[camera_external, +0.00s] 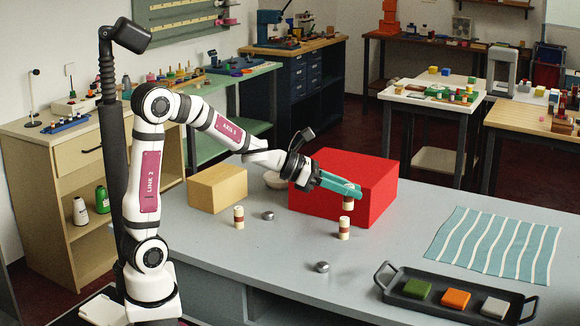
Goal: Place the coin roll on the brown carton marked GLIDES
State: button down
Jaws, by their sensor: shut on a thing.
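My gripper (348,191), with teal fingers, is shut on a small cream-and-brown coin roll (348,203). It holds the roll upright in front of the red box. A similar cream-and-brown roll (344,229) stands on the grey counter just below it in the picture. Another such roll (239,217) stands further left. The brown carton (217,189) sits on the counter to the left of the red box, its top bare. I cannot read any marking on it.
A large red box (370,190) stands behind and beside my gripper. Small silver discs (268,215) lie on the grey counter (420,225). A striped cloth (495,245) and a black tray (455,311) with colored blocks are at right.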

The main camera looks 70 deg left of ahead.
jog(key=s+a+r+n+g+y, duration=0.15)
jog(key=s+a+n+y, duration=0.3)
jog(key=a, duration=0.55)
jog(key=s+a+r+n+g+y, duration=0.1)
jog(key=s+a+r+n+y, duration=0.25)
jog(key=s+a, duration=0.45)
jog(key=s+a+r+n+g+y, duration=0.1)
jog(key=s+a+r+n+y, duration=0.25)
jog(key=a, duration=0.85)
jog(key=s+a+f, duration=0.2)
jog(key=a, duration=0.1)
jog(key=s+a+f+y, duration=0.1)
jog(key=s+a+f, duration=0.1)
jog(key=a+f, duration=0.1)
jog(key=s+a+f+n+y, duration=0.1)
jog(key=s+a+f, duration=0.1)
jog(key=a+f, duration=0.1)
jog(key=shift+a+f, duration=0.15)
jog(key=shift+a, duration=0.4)
send_over(223, 170)
notch_tip(223, 170, down, 4)
jog(key=shift+f, duration=0.1)
jog(key=c, duration=0.6)
grip_release()
jog(key=shift+c, duration=0.2)
